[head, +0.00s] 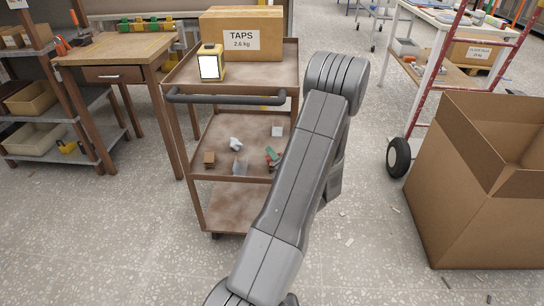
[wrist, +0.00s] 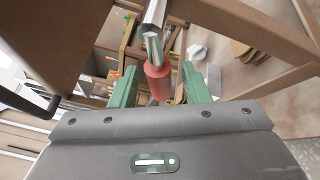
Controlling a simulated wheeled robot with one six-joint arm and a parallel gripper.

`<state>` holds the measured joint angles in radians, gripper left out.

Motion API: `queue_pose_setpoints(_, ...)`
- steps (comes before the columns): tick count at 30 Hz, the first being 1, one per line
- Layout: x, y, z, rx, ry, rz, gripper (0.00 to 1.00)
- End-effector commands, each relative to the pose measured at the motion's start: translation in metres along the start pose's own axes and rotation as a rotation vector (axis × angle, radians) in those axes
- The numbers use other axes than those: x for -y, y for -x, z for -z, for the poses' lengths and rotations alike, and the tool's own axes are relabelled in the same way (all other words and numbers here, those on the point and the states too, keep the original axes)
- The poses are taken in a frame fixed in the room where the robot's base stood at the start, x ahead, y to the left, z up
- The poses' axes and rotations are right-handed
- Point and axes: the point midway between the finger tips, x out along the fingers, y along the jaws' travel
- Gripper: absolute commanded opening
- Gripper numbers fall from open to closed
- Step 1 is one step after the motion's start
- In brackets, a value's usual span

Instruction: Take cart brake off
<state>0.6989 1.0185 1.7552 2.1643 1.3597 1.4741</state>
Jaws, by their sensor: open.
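The brown cart (head: 240,125) stands in front of me with three shelves and a dark push handle (head: 225,98). In the wrist view a lever with a red grip (wrist: 157,82) on a metal shaft points toward my gripper; I take it to be the cart brake. My gripper (wrist: 160,88) is open, with one green finger on each side of the red grip. I cannot tell whether either finger touches it. In the head view my arm hides the gripper and the lever.
A box marked TAPS (head: 241,35) and a yellow device (head: 211,62) stand on the cart's top shelf. Small items lie on its middle shelf. A large open cardboard box (head: 480,190) and a red hand truck (head: 432,85) are to the right. A wooden workbench (head: 115,50) is left.

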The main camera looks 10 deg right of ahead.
Motion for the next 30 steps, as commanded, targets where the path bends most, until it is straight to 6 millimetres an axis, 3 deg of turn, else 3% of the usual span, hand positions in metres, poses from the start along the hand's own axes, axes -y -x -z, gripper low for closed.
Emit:
queue_pose_setpoints(6,0.0,-0.019,0.0,0.0,0.0,0.0,0.42)
queue_pose_setpoints(15,0.0,-0.021,0.0,0.0,0.0,0.001,0.42)
queue_pose_setpoints(22,0.0,-0.021,0.0,0.0,0.0,0.001,0.0)
queue_pose_setpoints(30,0.001,-0.021,0.0,-0.002,0.008,0.006,0.0)
